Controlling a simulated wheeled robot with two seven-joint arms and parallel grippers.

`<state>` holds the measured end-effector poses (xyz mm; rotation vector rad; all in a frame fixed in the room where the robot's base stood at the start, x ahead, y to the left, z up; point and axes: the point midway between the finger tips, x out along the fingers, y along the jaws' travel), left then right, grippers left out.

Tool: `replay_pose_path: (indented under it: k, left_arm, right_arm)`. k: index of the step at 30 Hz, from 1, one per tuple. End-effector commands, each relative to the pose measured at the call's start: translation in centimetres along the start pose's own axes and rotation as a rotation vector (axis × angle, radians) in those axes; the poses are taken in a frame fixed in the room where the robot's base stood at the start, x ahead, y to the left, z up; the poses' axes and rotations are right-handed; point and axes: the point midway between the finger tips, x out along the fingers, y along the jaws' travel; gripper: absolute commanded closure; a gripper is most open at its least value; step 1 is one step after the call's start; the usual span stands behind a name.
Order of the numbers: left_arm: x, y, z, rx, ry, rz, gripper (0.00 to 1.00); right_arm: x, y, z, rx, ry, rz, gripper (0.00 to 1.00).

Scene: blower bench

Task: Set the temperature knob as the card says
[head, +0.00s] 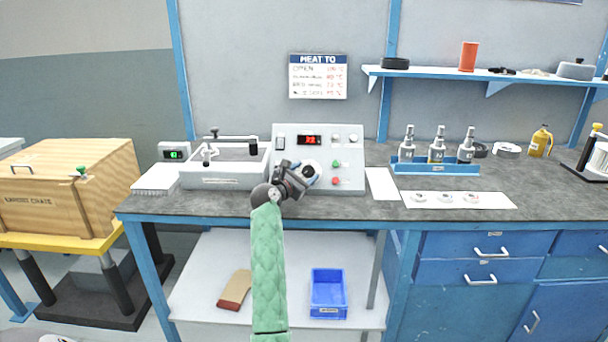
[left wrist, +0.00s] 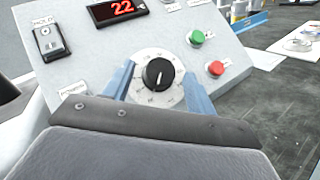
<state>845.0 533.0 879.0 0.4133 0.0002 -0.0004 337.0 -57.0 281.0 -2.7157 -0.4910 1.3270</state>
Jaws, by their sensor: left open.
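The black temperature knob (left wrist: 158,74) sits in a white dial on the sloped grey panel (head: 346,177). It has a thin white pointer line; the dial marks are too small to read. In the head view my left gripper (head: 303,176) is in front of the dial and hides most of it. In the left wrist view its blue fingers stand open on either side of the knob, with gaps. The red display (left wrist: 117,10) above reads 22. The card (head: 318,77) on the wall is headed "MEAT TO" and lists several temperatures in red, too small to read surely.
Green (left wrist: 196,38) and red (left wrist: 216,68) buttons sit right of the dial, a black switch (left wrist: 48,39) to the upper left. A white basin (head: 226,182) stands left of the panel. A blue bottle rack (head: 436,169) stands right.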

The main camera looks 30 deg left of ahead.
Motion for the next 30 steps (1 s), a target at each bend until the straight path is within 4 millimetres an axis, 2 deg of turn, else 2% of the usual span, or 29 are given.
replay_pose_path:
  k: [1,7,17,30]
  left_arm:
    - [0.0,0.0,0.0,0.0,0.0,0.0,0.47]
    - [0.0,0.0,0.0,0.0,0.0,0.0,0.87]
    - [0.0,0.1,0.1,0.013,0.002,-0.017,0.88]
    - [0.0,0.4,0.3,0.092,0.01,-0.124,0.88]
  right_arm:
    - [0.0,0.0,0.0,0.0,0.0,0.0,1.0]
    - [0.0,0.0,0.1,0.0,-0.001,0.0,1.0]
    - [-0.4,-0.1,-0.2,0.0,-0.004,0.001,1.0]
    - [-2.4,-0.6,-2.0,-0.003,-0.009,-0.001,1.0]
